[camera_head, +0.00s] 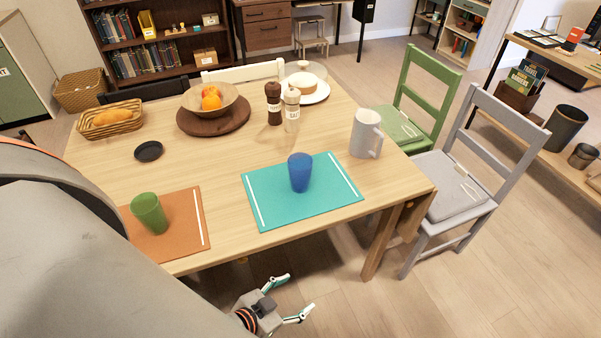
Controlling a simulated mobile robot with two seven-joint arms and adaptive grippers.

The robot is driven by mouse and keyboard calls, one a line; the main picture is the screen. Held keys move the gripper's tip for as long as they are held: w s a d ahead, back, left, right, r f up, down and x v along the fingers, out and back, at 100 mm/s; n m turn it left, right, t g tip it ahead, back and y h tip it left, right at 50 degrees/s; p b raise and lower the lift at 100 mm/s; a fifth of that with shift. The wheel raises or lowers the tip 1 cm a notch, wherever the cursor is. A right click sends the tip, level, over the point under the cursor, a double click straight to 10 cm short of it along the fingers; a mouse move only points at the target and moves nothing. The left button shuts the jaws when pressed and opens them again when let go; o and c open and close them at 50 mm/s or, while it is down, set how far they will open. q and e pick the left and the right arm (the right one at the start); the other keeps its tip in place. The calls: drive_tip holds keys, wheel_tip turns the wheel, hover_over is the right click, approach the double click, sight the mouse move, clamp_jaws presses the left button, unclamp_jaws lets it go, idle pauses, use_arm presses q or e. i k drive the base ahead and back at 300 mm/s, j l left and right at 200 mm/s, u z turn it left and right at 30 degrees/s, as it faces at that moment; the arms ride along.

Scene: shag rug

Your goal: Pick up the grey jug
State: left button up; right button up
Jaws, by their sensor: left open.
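The grey jug (364,135) stands upright on the right part of the wooden table, with its handle toward the lower right. My left gripper (300,297) is open and empty, low in front of the table's near edge. It is well apart from the jug, below and to the left of it in the picture. My right gripper is not in view.
A blue cup (300,172) stands on a teal placemat (270,212) left of the jug. A green cup (150,213) stands on an orange placemat (187,205). Salt and pepper mills (273,103) stand farther back. Green (425,75) and grey chairs (505,118) flank the right side.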

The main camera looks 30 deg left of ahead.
sight(366, 131)
drive_tip(key=i+l+u, duration=0.2)
drive_tip(key=l, duration=0.15)
drive_tip(key=l+u, duration=0.2)
drive_tip(key=l, duration=0.2)
drive_tip(key=i+l+u, duration=0.2)
drive_tip(key=l, duration=0.2)
drive_tip(key=k, duration=0.1)
